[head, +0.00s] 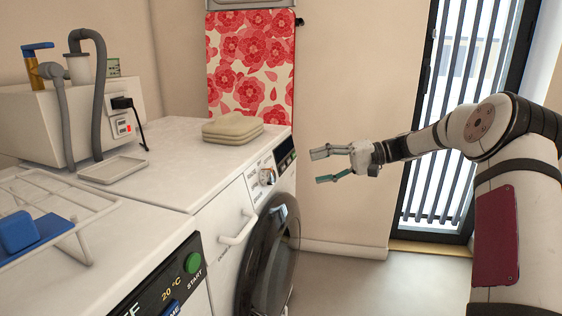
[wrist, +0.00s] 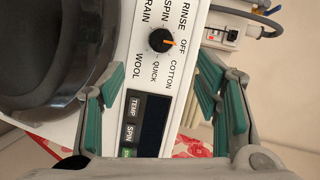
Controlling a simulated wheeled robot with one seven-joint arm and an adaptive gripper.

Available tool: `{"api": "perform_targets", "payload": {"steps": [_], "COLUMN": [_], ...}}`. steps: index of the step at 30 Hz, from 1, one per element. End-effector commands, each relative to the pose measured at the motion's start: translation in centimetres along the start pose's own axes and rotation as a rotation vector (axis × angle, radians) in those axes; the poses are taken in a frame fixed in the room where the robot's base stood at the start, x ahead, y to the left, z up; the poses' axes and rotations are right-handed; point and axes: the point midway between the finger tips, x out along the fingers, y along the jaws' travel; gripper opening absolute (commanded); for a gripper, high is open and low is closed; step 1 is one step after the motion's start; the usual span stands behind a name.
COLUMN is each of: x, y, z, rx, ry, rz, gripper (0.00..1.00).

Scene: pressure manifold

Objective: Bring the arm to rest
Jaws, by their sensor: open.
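My gripper (head: 322,166) is open and empty in the head view, held out in the air to the right of the washing machine's front. My arm (head: 430,141) reaches in from the right side of the picture. In the wrist view, the open gripper (wrist: 165,102) has its green finger pads apart. Between and beyond them is the washing machine's control panel (wrist: 188,60), with a black dial (wrist: 162,40) that has an orange pointer. The fingers appear apart from the dial in the head view.
The washing machine (head: 170,160) has a round dark door (head: 270,255) and a white handle (head: 238,230). Folded towels (head: 232,128) lie on top. A white box with hoses (head: 60,120) stands at the back left. A wire rack (head: 60,205) is nearer. Open floor (head: 350,285) lies below my gripper.

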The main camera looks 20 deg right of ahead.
Motion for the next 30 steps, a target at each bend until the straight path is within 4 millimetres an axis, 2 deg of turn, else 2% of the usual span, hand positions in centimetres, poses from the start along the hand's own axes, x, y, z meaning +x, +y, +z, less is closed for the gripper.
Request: {"api": "perform_targets", "payload": {"steps": [5,8,12,18,23,30], "x": [1.0,2.7,5.6,7.8,8.1,6.4], "y": [-0.8,-2.3,-4.8,-7.6,-9.2,-10.3], "z": [0.8,2.9,7.7,15.6,22.0,31.6], "rx": [0.003,0.009,0.025,0.040,0.039,0.019], "ry": [-0.028,-0.085,-0.187,-0.297,-0.344,-0.362], "rz": [0.029,0.099,0.255,0.490,0.669,0.910], "gripper": [0.58,0.58,0.58,0.58,0.58,0.58]}}
